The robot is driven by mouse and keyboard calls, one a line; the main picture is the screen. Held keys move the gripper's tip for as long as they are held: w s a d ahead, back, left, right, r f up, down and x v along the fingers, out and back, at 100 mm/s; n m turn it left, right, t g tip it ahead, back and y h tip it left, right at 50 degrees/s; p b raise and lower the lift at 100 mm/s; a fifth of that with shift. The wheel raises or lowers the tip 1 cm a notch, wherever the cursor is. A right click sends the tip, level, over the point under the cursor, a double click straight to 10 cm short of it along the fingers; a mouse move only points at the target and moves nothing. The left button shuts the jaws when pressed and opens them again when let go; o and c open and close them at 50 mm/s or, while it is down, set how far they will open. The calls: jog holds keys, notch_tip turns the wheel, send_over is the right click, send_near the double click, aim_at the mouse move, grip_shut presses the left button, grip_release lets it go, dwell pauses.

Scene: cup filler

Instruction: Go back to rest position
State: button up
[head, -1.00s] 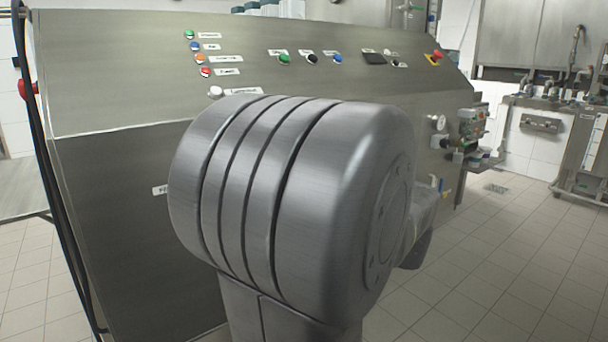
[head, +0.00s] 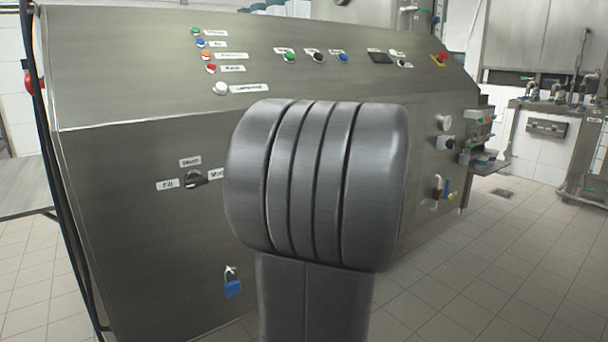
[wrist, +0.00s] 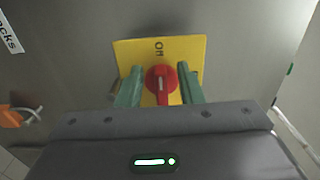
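My gripper (wrist: 160,72) shows only in the wrist view. Its two green fingers are apart, with nothing gripped between them. A red rotary knob (wrist: 160,84) on a yellow plate (wrist: 190,48) appears between the fingers. I cannot tell how far the fingertips are from the knob or plate. In the head view my grey arm link fills the middle and hides part of the steel machine (head: 120,230); the gripper is hidden there.
The machine's sloped panel carries several buttons, including a green button (head: 290,57). A black selector (head: 195,180) and a blue padlock (head: 232,287) are on its front. Tiled floor (head: 520,270) is free at the right. An orange object (wrist: 15,117) shows at the wrist view's left.

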jog(key=shift+d, duration=0.1)
jog(key=p+v, duration=0.3)
jog(key=v, duration=1.1)
jog(key=w+a+r+m+p, duration=0.1)
jog(key=w+a+m+p, duration=0.6)
jog(key=w+p, duration=0.3)
jog(key=shift+w+a+r+p, duration=0.3)
jog(key=shift+w+a, duration=0.25)
jog(key=shift+w, duration=0.2)
jog(key=shift+f+m+p, duration=0.1)
jog(key=shift+m+p, duration=0.2)
jog(key=shift+p, duration=0.05)
dwell(0.6)
